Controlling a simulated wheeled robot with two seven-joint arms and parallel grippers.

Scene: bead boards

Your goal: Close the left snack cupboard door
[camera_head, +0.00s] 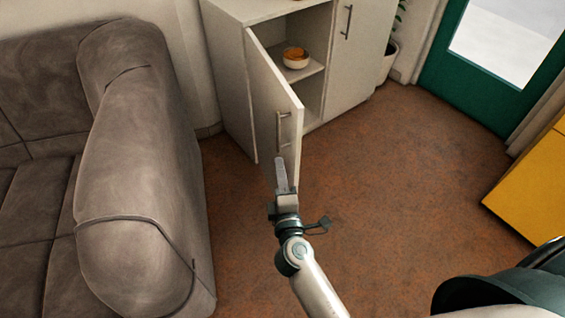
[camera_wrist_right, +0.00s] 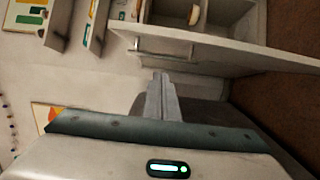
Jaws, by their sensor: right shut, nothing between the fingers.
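The left snack cupboard door (camera_head: 270,95) is white with a metal bar handle (camera_head: 284,130). It stands open, swung out from the left side of the white cupboard (camera_head: 229,65). My right gripper (camera_head: 281,162) is shut and empty, just in front of the door's lower part near its free edge. I cannot tell whether it touches the door. In the right wrist view, the shut fingers (camera_wrist_right: 160,76) point toward the door (camera_wrist_right: 215,45) and its handle (camera_wrist_right: 160,52). My left gripper is out of view.
A bowl with orange contents (camera_head: 296,58) sits on a shelf inside. The right cupboard door (camera_head: 352,60) is shut. A grey sofa (camera_head: 140,150) stands close on the left. The brown floor (camera_head: 400,170) to the right is clear up to a yellow unit (camera_head: 530,190).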

